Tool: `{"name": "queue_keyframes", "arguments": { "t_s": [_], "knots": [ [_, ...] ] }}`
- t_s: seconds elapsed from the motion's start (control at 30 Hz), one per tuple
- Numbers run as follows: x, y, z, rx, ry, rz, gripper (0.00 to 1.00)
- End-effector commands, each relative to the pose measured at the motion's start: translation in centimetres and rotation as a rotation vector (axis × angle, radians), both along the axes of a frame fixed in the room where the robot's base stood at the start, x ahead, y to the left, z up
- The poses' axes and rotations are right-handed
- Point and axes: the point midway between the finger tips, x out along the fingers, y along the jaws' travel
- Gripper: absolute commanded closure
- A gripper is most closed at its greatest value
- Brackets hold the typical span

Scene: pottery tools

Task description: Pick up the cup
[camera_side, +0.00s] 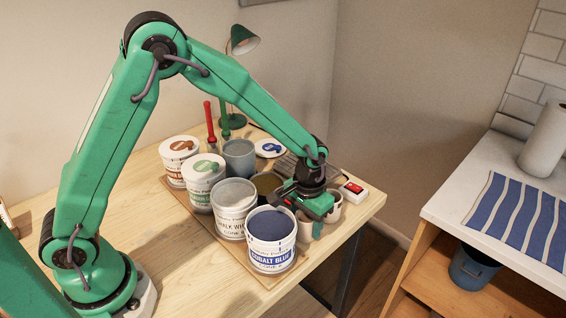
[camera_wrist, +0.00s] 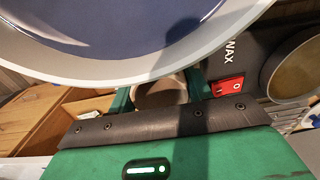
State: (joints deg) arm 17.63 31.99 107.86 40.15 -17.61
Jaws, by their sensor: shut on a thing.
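My gripper (camera_side: 312,215) points down at the front right of the table, just right of the cobalt blue tub. It is shut on a small pale cup (camera_wrist: 160,95), whose rim and brownish inside show between the two green fingers (camera_wrist: 160,92) in the wrist view. In the side view the gripper and the tub hide much of the cup, and I cannot tell whether its base touches the table.
The cobalt blue tub (camera_side: 271,254) stands close on the left, with the white tub (camera_side: 235,225) and several other pots behind. The table's right edge is near.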

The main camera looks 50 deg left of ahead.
Motion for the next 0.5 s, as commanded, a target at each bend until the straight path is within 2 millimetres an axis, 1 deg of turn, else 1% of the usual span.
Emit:
{"name": "queue_keyframes", "arguments": {
  "t_s": [0.13, 0.27, 0.37, 0.5],
  "knots": [
    [0.0, 0.0, 0.3, -0.001, -0.002, 0.0, 0.78],
    [0.1, 0.0, 1.2, -0.001, -0.003, 0.0, 0.78],
    [0.1, 0.0, 2.3, -0.001, -0.004, 0.0, 0.78],
    [0.1, 0.0, 4.4, -0.002, -0.005, 0.0, 0.78]
  ]
}}
